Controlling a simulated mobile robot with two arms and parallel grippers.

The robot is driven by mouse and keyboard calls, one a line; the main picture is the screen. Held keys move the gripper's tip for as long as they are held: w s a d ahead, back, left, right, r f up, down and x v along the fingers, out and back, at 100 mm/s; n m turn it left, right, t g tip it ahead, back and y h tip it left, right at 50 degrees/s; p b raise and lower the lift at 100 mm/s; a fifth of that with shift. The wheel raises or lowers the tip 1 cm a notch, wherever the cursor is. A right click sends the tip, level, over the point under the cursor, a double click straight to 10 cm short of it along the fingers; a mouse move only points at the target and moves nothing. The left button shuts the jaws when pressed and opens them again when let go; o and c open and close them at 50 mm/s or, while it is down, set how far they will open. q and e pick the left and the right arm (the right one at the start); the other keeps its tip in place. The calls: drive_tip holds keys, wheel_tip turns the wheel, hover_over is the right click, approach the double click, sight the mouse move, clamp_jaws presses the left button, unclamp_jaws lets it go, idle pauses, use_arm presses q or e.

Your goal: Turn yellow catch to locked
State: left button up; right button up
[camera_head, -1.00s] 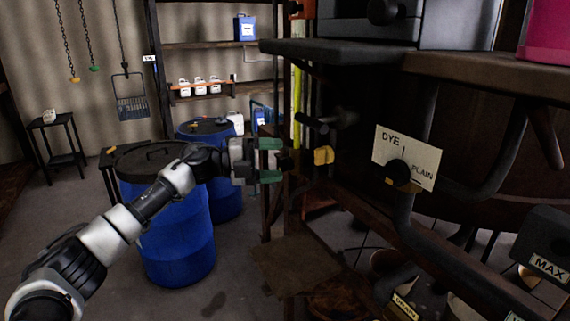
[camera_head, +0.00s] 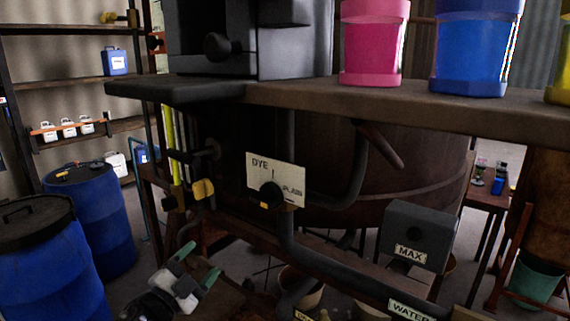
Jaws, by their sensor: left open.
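The yellow catch (camera_head: 203,189) is a small rounded yellow piece on the dark frame, left of the DYE/PLAIN plate (camera_head: 274,172). Its exact setting is too small to read, and no locked mark is legible beside it. My left gripper (camera_head: 197,264) is open with green fingertips and nothing between them. It is low in the picture, below the yellow catch and apart from it. My right gripper is not in view.
A black knob with an orange mark (camera_head: 270,195) sits on the plate. A dark shelf (camera_head: 180,91) overhangs the catch. A grey MAX box (camera_head: 416,233) and pipes are at right. Blue barrels (camera_head: 97,215) stand at left. Pink (camera_head: 374,50) and blue (camera_head: 474,55) containers stand above.

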use_arm(q)
drive_tip(key=s+a+f+n+g+y, duration=0.1)
drive_tip(key=s+f+n+g+y, duration=0.4)
drive_tip(key=s+f+n+y, duration=0.75)
drive_tip(key=s+f+n+g+h, duration=0.1)
drive_tip(key=s+f+g, duration=0.2)
drive_tip(key=s, duration=0.5)
drive_tip(key=s+a+f+g+h, duration=0.1)
drive_tip(key=s+f+g, duration=0.3)
drive_tip(key=s, duration=0.3)
drive_tip(key=s+f+n+g+h, duration=0.1)
drive_tip(key=s+f+g, duration=0.2)
drive_tip(key=s, duration=0.5)
wheel_tip(320, 180, down, 25)
drive_tip(key=s+g, duration=0.1)
drive_tip(key=s+a+f+g, duration=0.1)
drive_tip(key=s+a+f, duration=0.2)
drive_tip(key=s+f, duration=1.3)
drive_tip(key=shift+m, duration=0.35)
drive_tip(key=shift+o, duration=0.2)
drive_tip(key=shift+s+a, duration=0.1)
